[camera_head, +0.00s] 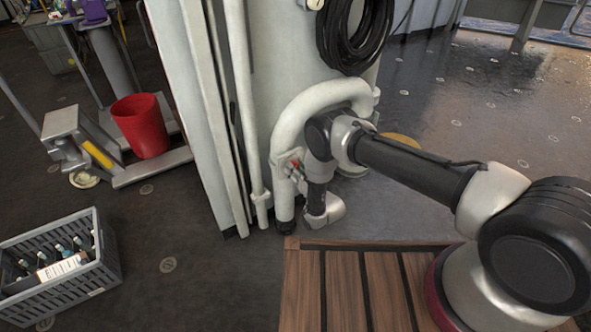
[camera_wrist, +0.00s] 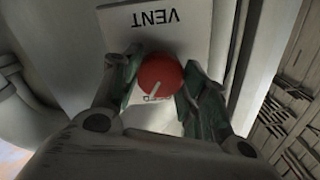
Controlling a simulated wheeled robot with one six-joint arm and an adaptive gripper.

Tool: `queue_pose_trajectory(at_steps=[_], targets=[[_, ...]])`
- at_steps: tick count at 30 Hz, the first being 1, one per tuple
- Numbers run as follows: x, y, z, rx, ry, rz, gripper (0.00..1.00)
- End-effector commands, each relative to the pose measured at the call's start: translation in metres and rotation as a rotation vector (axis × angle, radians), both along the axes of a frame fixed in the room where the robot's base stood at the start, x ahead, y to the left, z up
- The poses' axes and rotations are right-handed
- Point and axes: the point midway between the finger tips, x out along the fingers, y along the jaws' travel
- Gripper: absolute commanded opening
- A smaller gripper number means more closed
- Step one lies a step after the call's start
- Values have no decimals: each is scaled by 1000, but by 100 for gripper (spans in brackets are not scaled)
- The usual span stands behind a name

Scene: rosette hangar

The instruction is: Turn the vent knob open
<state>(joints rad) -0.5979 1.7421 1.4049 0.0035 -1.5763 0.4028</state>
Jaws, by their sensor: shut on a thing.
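The vent knob (camera_wrist: 161,76) is a round red knob with a pale pointer line on its face, in the middle of the wrist view. It sits on a white plate (camera_wrist: 190,22) lettered VENT, which appears upside down there. The pointer slants toward the lower left in that picture. My gripper (camera_wrist: 155,84) has one finger on each side of the knob and is shut on it. In the head view a small red spot of the knob (camera_head: 295,164) shows beside my gripper (camera_head: 290,166), at the bent white pipe. Small marks below the knob are partly hidden and unreadable.
A thick white pipe (camera_head: 310,98) bends around the knob's place, below a coiled black hose (camera_head: 350,40). A red bucket (camera_head: 140,126) stands on a grey cart at left. A grey crate (camera_head: 100,278) with bottles is on the floor at lower left. Dark floor between is clear.

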Motion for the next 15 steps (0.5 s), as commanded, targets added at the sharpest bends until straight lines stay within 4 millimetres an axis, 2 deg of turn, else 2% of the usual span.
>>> queue_pose_trajectory(at_steps=[15], targets=[[0,-1,-1,403,273,-1,20]])
